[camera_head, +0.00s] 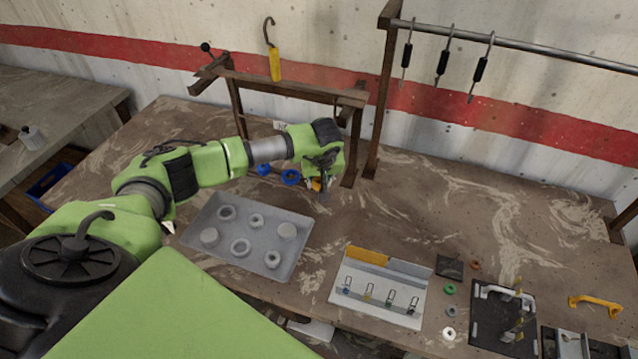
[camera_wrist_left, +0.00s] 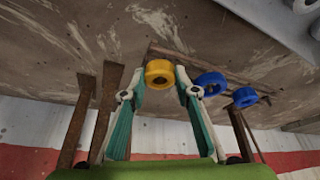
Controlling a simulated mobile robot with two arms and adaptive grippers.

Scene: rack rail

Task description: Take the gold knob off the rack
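The gold knob (camera_wrist_left: 160,73) is a thick yellow ring with a hole in its middle. It shows in the left wrist view between and slightly beyond my left fingertips (camera_wrist_left: 160,92), with a gap on each side. In the head view only a small yellow part of the gold knob (camera_head: 316,185) shows beside my left gripper (camera_head: 323,178), which hides the rest. The left gripper is open. The brown rack (camera_head: 290,88) stands at the back of the bench, with the knob at its low front rail (camera_wrist_left: 225,70). My right gripper is not in view.
Two blue knobs (camera_wrist_left: 210,84) (camera_wrist_left: 245,97) sit beside the gold one. A grey tray (camera_head: 200,245) with several round parts lies in front. A brown post (camera_head: 378,110) stands close to the right of the gripper.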

